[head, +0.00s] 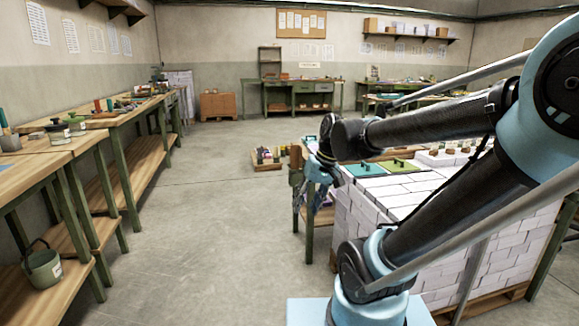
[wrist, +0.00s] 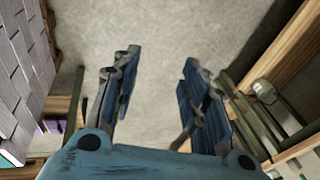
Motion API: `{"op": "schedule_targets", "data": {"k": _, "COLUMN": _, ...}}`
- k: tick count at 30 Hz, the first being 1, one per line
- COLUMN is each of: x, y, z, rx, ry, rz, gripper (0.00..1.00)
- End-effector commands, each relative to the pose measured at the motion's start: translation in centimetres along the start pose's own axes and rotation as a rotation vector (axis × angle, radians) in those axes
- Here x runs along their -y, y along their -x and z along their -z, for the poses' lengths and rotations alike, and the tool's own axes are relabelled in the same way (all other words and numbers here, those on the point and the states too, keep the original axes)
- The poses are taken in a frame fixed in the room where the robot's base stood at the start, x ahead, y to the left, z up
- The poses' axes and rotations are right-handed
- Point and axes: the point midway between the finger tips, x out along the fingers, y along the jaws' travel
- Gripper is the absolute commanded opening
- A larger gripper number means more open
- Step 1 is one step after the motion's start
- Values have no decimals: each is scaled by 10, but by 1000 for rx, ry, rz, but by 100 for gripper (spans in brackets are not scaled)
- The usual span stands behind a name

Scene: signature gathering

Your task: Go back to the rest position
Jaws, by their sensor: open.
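My gripper (wrist: 158,85) is open in the wrist view, its two blue fingers spread apart with bare concrete floor showing between them. Nothing is between the fingers. In the head view my arm is folded at the right and my gripper (head: 308,192) hangs pointing down beside the left end of the stack of white bricks (head: 455,248). It overlaps a small wooden table there, and I cannot tell whether it touches it.
Wooden workbenches (head: 112,122) with jars and tools line the left wall. A bucket (head: 43,267) stands on a lower shelf. A crate of small items (head: 267,163) lies on the floor behind my gripper. The concrete floor (head: 205,225) in the middle is clear.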

Motion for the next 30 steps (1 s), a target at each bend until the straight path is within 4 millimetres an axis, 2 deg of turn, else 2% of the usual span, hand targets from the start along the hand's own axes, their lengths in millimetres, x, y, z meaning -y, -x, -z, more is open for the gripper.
{"op": "schedule_targets", "data": {"k": 1, "x": -16, "y": -1, "z": -12, "rx": -9, "ry": -23, "rz": -32, "gripper": 41}}
{"op": "schedule_targets", "data": {"k": 6, "x": -63, "y": -7, "z": -50, "rx": -29, "ry": -87, "rz": -142, "gripper": 41}}
{"op": "schedule_targets", "data": {"k": 13, "x": -110, "y": -17, "z": -95, "rx": -42, "ry": -161, "rz": -269, "gripper": 41}}
{"op": "schedule_targets", "data": {"k": 19, "x": -127, "y": -21, "z": -113, "rx": -43, "ry": -189, "rz": -320, "gripper": 41}}
{"op": "schedule_targets", "data": {"k": 26, "x": -129, "y": -21, "z": -115, "rx": -43, "ry": -191, "rz": -326, "gripper": 41}}
{"op": "schedule_targets", "data": {"k": 27, "x": -129, "y": -21, "z": -115, "rx": -43, "ry": -191, "rz": -325, "gripper": 34}}
{"op": "schedule_targets", "data": {"k": 30, "x": -129, "y": -21, "z": -114, "rx": -43, "ry": -191, "rz": -325, "gripper": 33}}
